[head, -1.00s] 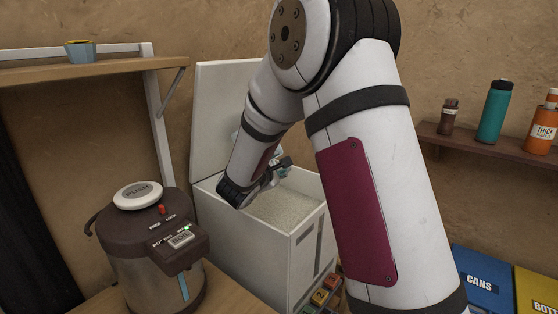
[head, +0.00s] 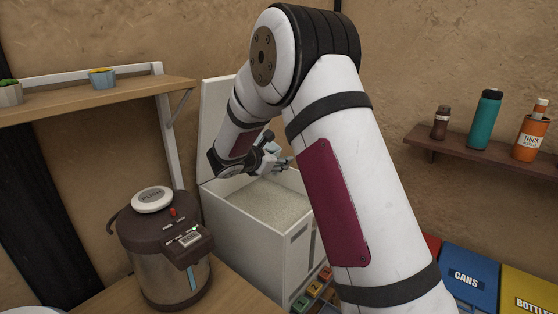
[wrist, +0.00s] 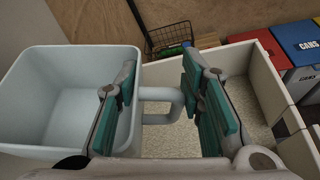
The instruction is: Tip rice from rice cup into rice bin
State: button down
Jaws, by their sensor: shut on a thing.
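The rice bin (head: 253,236) is a tall white box with its lid standing open at the back and pale rice inside. In the wrist view the bin's rim (wrist: 268,58) and rice show at the right, below my gripper. My gripper (head: 280,163) is over the bin. In the wrist view its teal-padded fingers (wrist: 160,105) are shut on the handle of the pale blue, square rice cup (wrist: 68,57). The cup's mouth faces the wrist camera and I see no rice in it. In the head view the cup (head: 273,147) is mostly hidden by my gripper.
A brown push-top water dispenser (head: 165,245) stands on the counter left of the bin. A wooden shelf (head: 100,98) is above it. Bottles stand on a wall shelf (head: 470,155) at the right, above a blue CANS bin (head: 467,280). A wire basket (wrist: 170,38) shows in the wrist view.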

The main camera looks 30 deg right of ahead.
jog(key=n, duration=0.1)
jog(key=r+n+g, duration=0.1)
jog(key=shift+s+n+g+h, duration=0.1)
jog(key=shift+n+g+h, duration=0.2)
jog(key=shift+s+d+r+p, duration=0.1)
jog(key=shift+r+p, duration=0.2)
jog(key=shift+r, duration=1.7)
